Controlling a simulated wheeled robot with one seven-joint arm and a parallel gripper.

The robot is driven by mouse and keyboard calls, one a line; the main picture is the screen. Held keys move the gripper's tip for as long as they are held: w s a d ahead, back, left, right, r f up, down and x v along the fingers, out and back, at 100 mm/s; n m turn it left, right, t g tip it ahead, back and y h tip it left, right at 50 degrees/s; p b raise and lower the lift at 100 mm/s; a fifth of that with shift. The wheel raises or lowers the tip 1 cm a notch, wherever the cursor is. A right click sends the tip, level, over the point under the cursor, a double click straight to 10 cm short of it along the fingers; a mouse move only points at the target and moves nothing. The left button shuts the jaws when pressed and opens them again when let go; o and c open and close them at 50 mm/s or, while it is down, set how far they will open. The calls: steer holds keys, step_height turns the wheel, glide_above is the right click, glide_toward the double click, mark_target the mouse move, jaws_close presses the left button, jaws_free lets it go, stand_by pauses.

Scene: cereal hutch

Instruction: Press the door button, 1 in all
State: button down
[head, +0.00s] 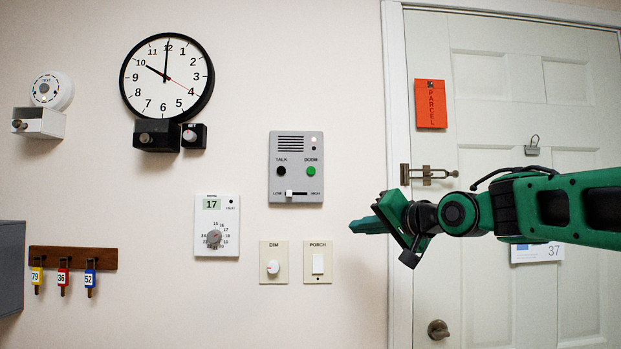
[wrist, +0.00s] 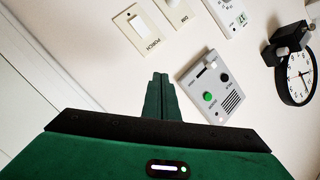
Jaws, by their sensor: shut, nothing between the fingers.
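The door button is a round green button (head: 311,170) labelled DOOR on the right side of a grey intercom panel (head: 296,190) on the wall. A black TALK button (head: 281,171) sits to its left, and a slider (head: 289,194) lies below. In the wrist view the green button (wrist: 208,97) is just right of the fingers. My gripper (head: 354,227) is shut and empty. In the head view it is to the right of and below the panel, pointing left. It is apart from the button, and nothing hides the button.
A PORCH switch (head: 318,264) and a DIM knob (head: 273,267) are below the panel. A thermostat (head: 214,238) is at lower left and a clock (head: 167,76) at upper left. The door (head: 480,150) with a latch (head: 428,174) is behind my arm.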

steer(key=s+a+r+n+y, duration=0.1)
steer(key=a+r+y, duration=0.5)
steer(key=a+r, duration=0.3)
step_height(320, 180, up, 4)
steer(key=shift+s+a+r+t, duration=0.2)
steer(key=shift+a+t, duration=0.2)
steer(key=shift+w, duration=0.1)
steer(key=shift+w+d+f, duration=0.1)
steer(key=shift+w+d, duration=0.05)
steer(key=shift+w, duration=4.2)
steer(key=shift+w, duration=0.7)
steer(key=shift+s, duration=0.8)
steer(key=shift+s, duration=0.15)
steer(key=shift+s, duration=2.35)
